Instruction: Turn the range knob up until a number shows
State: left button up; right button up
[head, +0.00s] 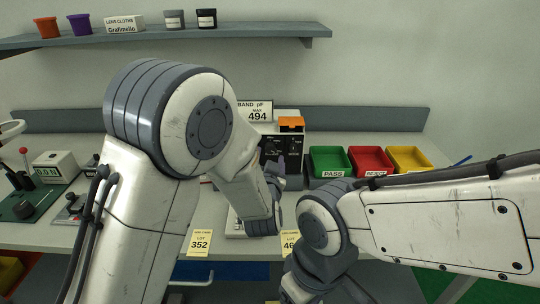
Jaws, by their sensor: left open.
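A black instrument (292,146) with small dials or knobs on its front stands on the bench at the middle, partly hidden by my left arm. I cannot tell which knob is the range knob, and no readout is legible. My left gripper (276,172) is open, small and dark in front of the instrument's lower left face. I cannot tell whether it touches a knob. My right arm comes in from the right and bends down at the bench's front edge; its gripper does not show.
A card reading "BAND pF MAX 494" (257,113) stands behind the instrument. An orange block (291,123) is at its top. Green (330,160), red (370,160) and yellow (409,159) bins stand to the right. A force gauge (54,167) is at the left. A shelf (240,35) hangs above.

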pick_arm(q)
jog(key=s+b, duration=0.1)
jog(key=s, duration=0.6)
jog(key=shift+a+r, duration=0.2)
jog(key=shift+r, duration=0.15)
